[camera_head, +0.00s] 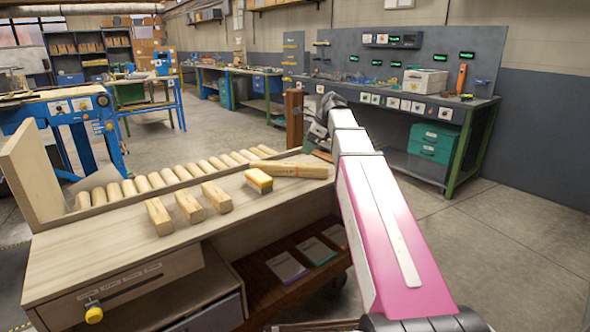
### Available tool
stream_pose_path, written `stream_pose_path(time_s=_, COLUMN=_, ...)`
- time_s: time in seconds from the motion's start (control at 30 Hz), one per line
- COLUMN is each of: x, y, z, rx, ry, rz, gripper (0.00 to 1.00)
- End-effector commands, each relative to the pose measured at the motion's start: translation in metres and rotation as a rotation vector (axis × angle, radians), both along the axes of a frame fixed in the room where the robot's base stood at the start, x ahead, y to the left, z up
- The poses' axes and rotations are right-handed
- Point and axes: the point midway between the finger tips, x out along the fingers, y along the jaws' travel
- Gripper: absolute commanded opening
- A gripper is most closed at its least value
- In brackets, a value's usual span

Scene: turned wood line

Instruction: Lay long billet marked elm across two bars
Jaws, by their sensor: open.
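Three short wood billets, a left one (159,216), a middle one (188,204) and a right one (217,197), lie on the pale wooden bench (105,248). Any marking on the billets is too small to read. I cannot make out the two bars for certain. My gripper (316,138) is above the bench's right end, near the longer billet's right end and apart from it. My own arm partly hides it; it is open, with nothing seen in it.
A row of wooden rollers (170,177) runs behind the bench top, with an upright board (30,172) at its left end. A brown post (293,118) stands behind my gripper. The bench's front middle is clear. A lower shelf (262,268) holds flat items.

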Motion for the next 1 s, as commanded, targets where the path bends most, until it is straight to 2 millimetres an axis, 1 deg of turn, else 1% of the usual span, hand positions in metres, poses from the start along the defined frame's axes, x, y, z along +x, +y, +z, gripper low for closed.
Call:
stream_pose_path(time_s=0.03, x=-0.001, y=0.012, z=0.004, rx=-0.032, ry=-0.004, rz=0.004, gripper=0.78)
stream_pose_path(time_s=0.13, x=-0.003, y=0.025, z=0.009, rx=-0.085, ry=-0.008, rz=-0.001, gripper=0.78)
stream_pose_path(time_s=0.27, x=-0.004, y=0.034, z=0.012, rx=-0.121, ry=-0.013, rz=-0.005, gripper=0.78)
stream_pose_path(time_s=0.37, x=-0.004, y=0.037, z=0.009, rx=-0.129, ry=-0.014, rz=-0.006, gripper=0.78)
stream_pose_path(time_s=0.47, x=-0.003, y=0.040, z=0.001, rx=-0.130, ry=-0.013, rz=-0.007, gripper=0.78)
stream_pose_path(time_s=0.73, x=0.000, y=0.054, z=-0.033, rx=-0.129, ry=-0.012, rz=-0.006, gripper=0.78)
stream_pose_path(time_s=1.0, x=0.002, y=0.063, z=-0.048, rx=-0.128, ry=-0.013, rz=-0.005, gripper=0.78)
